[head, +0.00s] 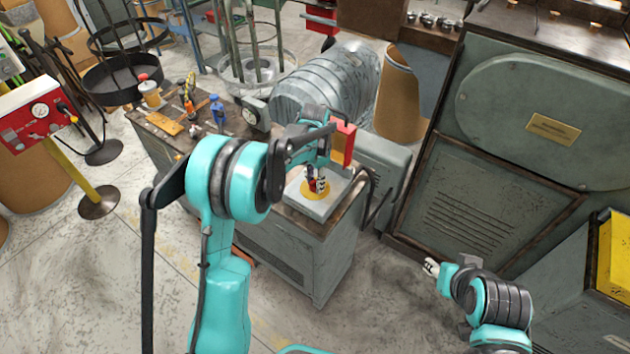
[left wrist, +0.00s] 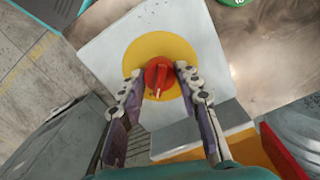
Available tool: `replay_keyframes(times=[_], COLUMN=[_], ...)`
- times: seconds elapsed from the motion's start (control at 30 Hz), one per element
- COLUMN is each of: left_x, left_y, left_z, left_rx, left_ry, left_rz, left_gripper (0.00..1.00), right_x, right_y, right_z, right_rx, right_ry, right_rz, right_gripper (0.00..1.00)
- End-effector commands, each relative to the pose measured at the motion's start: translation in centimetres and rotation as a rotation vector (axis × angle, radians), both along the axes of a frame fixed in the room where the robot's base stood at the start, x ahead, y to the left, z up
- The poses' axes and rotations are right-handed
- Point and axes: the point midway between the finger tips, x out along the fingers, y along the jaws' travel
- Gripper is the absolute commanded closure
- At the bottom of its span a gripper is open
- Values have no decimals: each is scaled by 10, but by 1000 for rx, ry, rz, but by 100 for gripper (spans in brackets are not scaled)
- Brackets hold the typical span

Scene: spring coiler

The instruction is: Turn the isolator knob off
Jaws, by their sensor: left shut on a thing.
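The isolator knob (left wrist: 158,76) is red and sits on a round yellow plate (left wrist: 150,47) on a grey-white box. In the left wrist view my left gripper (left wrist: 160,78) has one finger on each side of the knob and is shut on it. In the head view the box (head: 318,207) stands on the near end of a grey cabinet, and my left gripper (head: 317,182) is over its yellow plate, hiding most of the knob. My right gripper (head: 432,267) is at the lower right, away from the box; its fingers are too small to read.
The grey cabinet (head: 290,245) has bottles and tools on its top further back. A large grey machine (head: 490,150) stands to the right. A red panel with a gauge (head: 35,115) is at the far left. Floor is free in front of the cabinet.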

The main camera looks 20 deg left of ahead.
Motion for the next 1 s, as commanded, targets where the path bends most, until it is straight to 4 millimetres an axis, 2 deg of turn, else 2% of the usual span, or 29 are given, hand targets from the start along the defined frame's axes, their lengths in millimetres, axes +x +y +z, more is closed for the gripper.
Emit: replay_keyframes(times=[0.27, 1.0], left_x=[0, 0], left_y=[0, 0], left_z=[0, 0], left_rx=[1, -1], left_ry=[1, 1], left_rz=[200, 904], left_gripper=[96, 96], right_x=[0, 0], right_y=[0, 0], right_z=[3, 10], right_rx=[0, 0], right_ry=[0, 0], right_rz=[0, 0], right_gripper=[60, 60])
